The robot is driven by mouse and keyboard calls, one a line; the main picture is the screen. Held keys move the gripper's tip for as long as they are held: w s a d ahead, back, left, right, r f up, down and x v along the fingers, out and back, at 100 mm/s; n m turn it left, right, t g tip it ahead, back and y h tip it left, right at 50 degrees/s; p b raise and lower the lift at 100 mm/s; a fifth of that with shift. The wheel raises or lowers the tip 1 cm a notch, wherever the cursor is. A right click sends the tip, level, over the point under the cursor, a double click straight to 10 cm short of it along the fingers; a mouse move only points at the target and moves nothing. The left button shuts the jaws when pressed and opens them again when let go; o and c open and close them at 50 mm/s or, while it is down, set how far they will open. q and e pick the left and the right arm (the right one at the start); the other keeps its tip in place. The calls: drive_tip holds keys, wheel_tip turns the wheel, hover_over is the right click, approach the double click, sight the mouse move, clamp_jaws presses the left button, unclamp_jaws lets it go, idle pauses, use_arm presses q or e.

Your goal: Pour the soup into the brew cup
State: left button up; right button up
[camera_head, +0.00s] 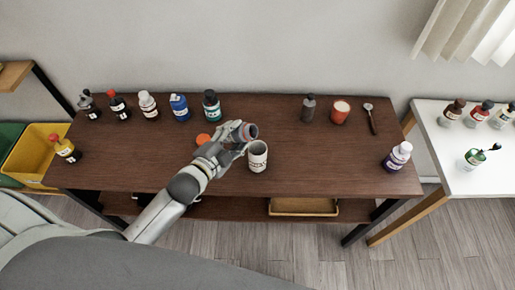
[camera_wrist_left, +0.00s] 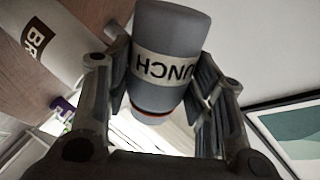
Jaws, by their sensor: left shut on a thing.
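My left gripper (camera_head: 237,140) is shut on a grey soup jar (camera_head: 243,131) above the table. The jar is tilted over on its side, its round end facing right. In the left wrist view my gripper's fingers (camera_wrist_left: 158,88) clasp the jar (camera_wrist_left: 170,38) from both sides. Its pale band has lettering ending in "UNCH", and a red ring shows at its lower end. The white brew cup (camera_head: 257,158) stands upright on the table, just right of and nearer than the jar. Part of it shows in the left wrist view (camera_wrist_left: 50,38). I cannot see any soup flowing.
An orange-red lid (camera_head: 203,139) lies left of the jar on the brown table (camera_head: 310,165). Several bottles line the back left, and a dark bottle (camera_head: 308,108), red cup (camera_head: 340,111) and spoon (camera_head: 371,118) sit back right. A purple bottle (camera_head: 397,156) stands at the right edge.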

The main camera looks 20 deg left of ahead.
sight(239, 132)
use_arm(q)
drive_tip(key=shift+f+m, duration=0.1)
drive_tip(key=shift+m, duration=0.2)
drive_tip(key=shift+r, duration=0.2)
drive_tip(key=shift+m+y, duration=0.3)
drive_tip(key=shift+r+m, duration=0.25)
drive_tip(key=shift+m, duration=0.05)
drive_tip(key=shift+d+r+m+y+p, duration=0.15)
drive_tip(key=shift+r+m+y+p, duration=0.3)
drive_tip(key=shift+m+p, duration=0.3)
idle(0.7)
drive_tip(key=shift+d+f+m, duration=0.15)
drive_tip(key=shift+f+m, duration=0.2)
drive_tip(key=shift+m, duration=0.2)
idle(1.8)
drive_tip(key=shift+d+r+m+y+p, duration=0.3)
drive_tip(key=shift+r+m+y+p, duration=0.3)
drive_tip(key=shift+m, duration=0.2)
idle(1.3)
